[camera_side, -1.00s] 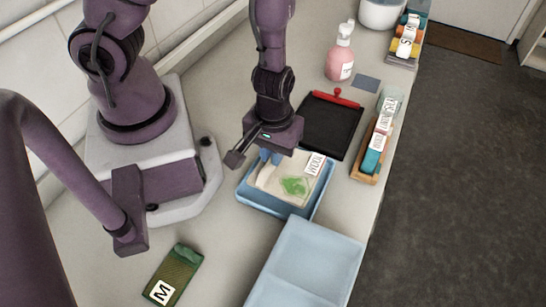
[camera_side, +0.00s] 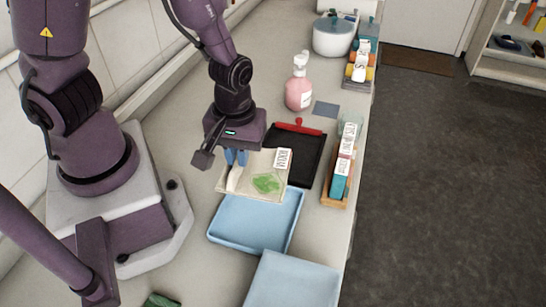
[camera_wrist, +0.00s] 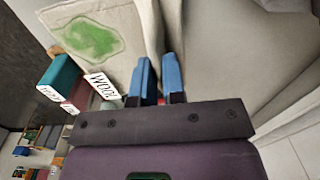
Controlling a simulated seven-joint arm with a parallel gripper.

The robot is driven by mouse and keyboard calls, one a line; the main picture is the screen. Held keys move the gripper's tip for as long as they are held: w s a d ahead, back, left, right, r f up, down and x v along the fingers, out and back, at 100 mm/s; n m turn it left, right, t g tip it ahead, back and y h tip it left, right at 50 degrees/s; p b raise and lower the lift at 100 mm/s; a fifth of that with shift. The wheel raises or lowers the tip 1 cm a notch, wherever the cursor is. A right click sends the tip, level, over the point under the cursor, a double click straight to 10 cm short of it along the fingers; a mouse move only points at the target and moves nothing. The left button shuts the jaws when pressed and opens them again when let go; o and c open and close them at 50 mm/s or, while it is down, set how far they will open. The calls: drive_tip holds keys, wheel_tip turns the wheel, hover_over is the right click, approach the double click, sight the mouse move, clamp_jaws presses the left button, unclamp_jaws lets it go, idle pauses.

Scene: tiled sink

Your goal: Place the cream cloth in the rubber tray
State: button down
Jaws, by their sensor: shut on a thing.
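The cream cloth (camera_side: 245,185) has a green patch and a white label reading WOOL. My gripper (camera_side: 236,157) is shut on its near-wall edge and holds it raised over the far end of a blue tray (camera_side: 255,225). In the wrist view the cloth (camera_wrist: 125,20) hangs from between the blue fingers (camera_wrist: 158,80). The blue tray looks empty where it shows. A paler blue tray (camera_side: 292,285) stands in front of it, partly cut off by the frame. I cannot tell which tray is rubber.
A wooden holder with labelled boxes (camera_side: 342,170) stands along the counter's right edge. A pink pump bottle (camera_side: 299,90), a grey square (camera_side: 325,109) and a white pot (camera_side: 332,37) stand farther back. A green item (camera_side: 160,300) shows at the bottom edge.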

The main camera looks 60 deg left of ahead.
drive_tip(key=shift+m, duration=0.7)
drive_tip(key=w+a+f, duration=0.2)
drive_tip(key=w+a, duration=0.1)
drive_tip(key=w, duration=0.1)
drive_tip(key=w+a+f, duration=0.1)
drive_tip(key=w+a, duration=0.2)
drive_tip(key=w, duration=0.1)
drive_tip(key=w+a+f, duration=0.2)
drive_tip(key=w+a, duration=0.1)
drive_tip(key=w, duration=0.2)
drive_tip(key=shift+a+f, duration=0.3)
drive_tip(key=shift+a, duration=0.1)
drive_tip(key=shift+f, duration=2)
drive_tip(key=c, duration=1.2)
unclamp_jaws()
drive_tip(key=shift+f, duration=0.15)
